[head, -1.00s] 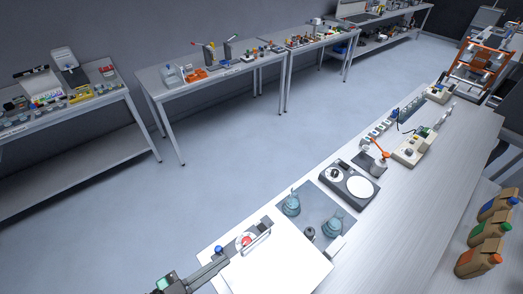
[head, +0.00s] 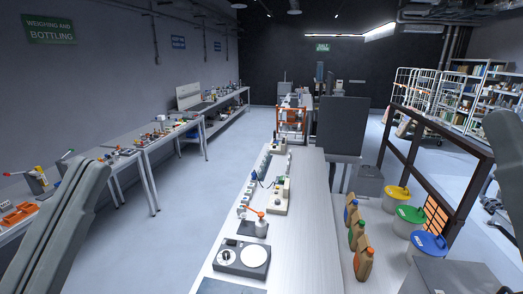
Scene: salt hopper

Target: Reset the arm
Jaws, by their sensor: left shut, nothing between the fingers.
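My left gripper (head: 88,186) shows at the left edge as long grey parts close to the camera, pointing up; it is shut and holds nothing. Its fingertips are hard to make out. It hides part of the left-hand benches and floor. A grey part of my right arm shows at the right edge, and no right fingers are in view.
A long white bench (head: 297,225) runs away through the middle, with a dark two-dial device (head: 242,258) and an orange-armed device (head: 254,222). Open floor (head: 195,205) lies between the benches.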

